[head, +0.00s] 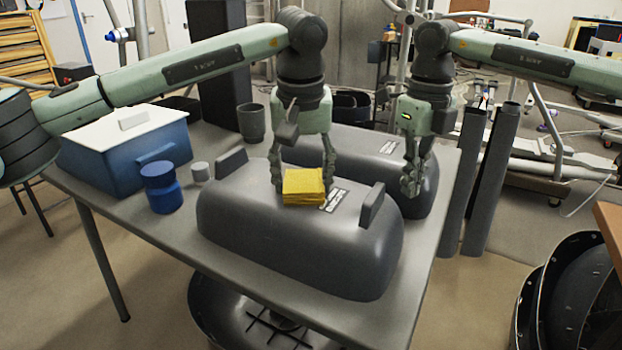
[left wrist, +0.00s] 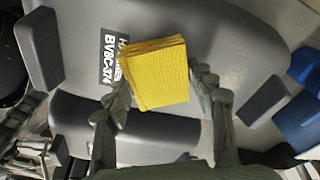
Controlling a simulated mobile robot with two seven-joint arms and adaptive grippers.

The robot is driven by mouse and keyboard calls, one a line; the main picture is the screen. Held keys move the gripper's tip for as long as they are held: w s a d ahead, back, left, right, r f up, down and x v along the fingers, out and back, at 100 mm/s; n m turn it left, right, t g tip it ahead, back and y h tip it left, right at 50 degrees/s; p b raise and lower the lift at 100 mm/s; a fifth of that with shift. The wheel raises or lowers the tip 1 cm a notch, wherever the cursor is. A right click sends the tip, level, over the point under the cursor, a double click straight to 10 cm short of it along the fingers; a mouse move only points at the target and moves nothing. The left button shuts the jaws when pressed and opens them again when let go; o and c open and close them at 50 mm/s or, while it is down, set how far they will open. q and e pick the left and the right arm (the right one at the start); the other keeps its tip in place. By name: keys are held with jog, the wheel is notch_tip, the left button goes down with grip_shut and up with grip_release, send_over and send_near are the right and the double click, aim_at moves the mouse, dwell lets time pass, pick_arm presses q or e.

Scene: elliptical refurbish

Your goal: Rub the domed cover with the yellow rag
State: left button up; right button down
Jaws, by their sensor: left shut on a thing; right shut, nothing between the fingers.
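The yellow rag (head: 304,187) is a folded square pad on top of the front domed cover (head: 290,240), a dark grey rounded shell with two raised end blocks. My left gripper (head: 303,185) points down over the cover and is shut on the rag. In the left wrist view the rag (left wrist: 156,75) sits between the two fingers, beside the printed label on the cover (left wrist: 215,25). My right gripper (head: 410,188) is shut and empty, hanging near the right end of a second, similar cover (head: 360,155) behind.
A blue box with a white lid (head: 125,150), a blue jar (head: 160,188), a small grey cylinder (head: 200,171) and a grey cup (head: 251,122) stand on the left of the grey table (head: 130,215). Two dark upright tubes (head: 487,180) stand off its right edge.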

aim_at(321, 185)
pick_arm(q)
jog(key=shift+w+a+f, duration=0.1)
jog(key=shift+w+a, duration=0.75)
jog(key=shift+a, duration=0.65)
jog(key=shift+w+a+r, duration=0.1)
jog(key=shift+w+a, duration=0.75)
jog(key=shift+a, duration=0.65)
jog(key=shift+w+a+f, duration=0.1)
jog(key=shift+w+a, duration=0.75)
jog(key=shift+a, duration=0.65)
jog(key=shift+s+d, duration=1.15)
jog(key=shift+d, duration=0.85)
jog(key=shift+s+d, duration=1.15)
jog(key=shift+d, duration=0.9)
jog(key=shift+s+d, duration=1.15)
jog(key=shift+d, duration=0.85)
jog(key=shift+r, duration=3.15)
